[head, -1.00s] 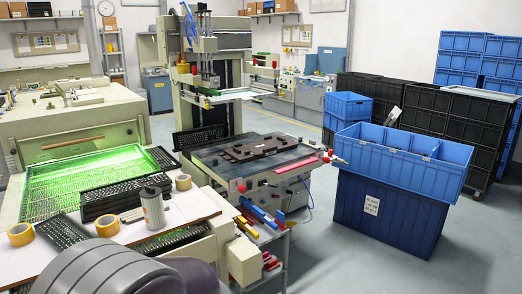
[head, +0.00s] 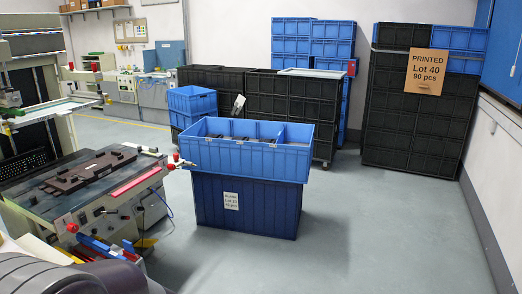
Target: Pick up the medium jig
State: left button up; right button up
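A dark brown, flat jig (head: 88,170) with raised parts lies on the grey worktable of the printing machine (head: 70,205) at the left of the head view. I cannot tell from its size alone whether it is the medium one. No other jig is clearly visible. Neither of my grippers is in view. A rounded grey part of mine fills the bottom left corner.
An open blue crate (head: 300,165) stands on a dark blue one (head: 265,215) right of the machine. Black crates (head: 415,130) and blue crates (head: 312,40) line the back. Grey floor (head: 400,235) is clear at the right and front.

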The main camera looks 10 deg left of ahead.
aim_at(103, 164)
jog(key=i+u, duration=0.15)
jog(key=i, duration=0.35)
jog(key=i+u, duration=0.1)
jog(key=i, duration=0.4)
jog(key=i+l+u, duration=0.15)
jog(key=i, duration=0.3)
jog(key=i+l+u, duration=0.15)
jog(key=i, duration=0.35)
jog(key=i+l+u, duration=0.15)
jog(key=i, duration=0.35)
jog(key=i+j+u, duration=0.3)
jog(key=i, duration=0.25)
jog(key=i+u, duration=0.3)
jog(key=i, duration=0.2)
jog(key=i+l+u, duration=0.1)
jog(key=i+u, duration=0.2)
jog(key=i, duration=0.25)
jog(key=i+l+u, duration=0.3)
jog(key=i, duration=0.25)
jog(key=i+l+u, duration=0.3)
jog(key=i, duration=0.2)
jog(key=i+j+u, duration=0.1)
jog(key=i, duration=0.25)
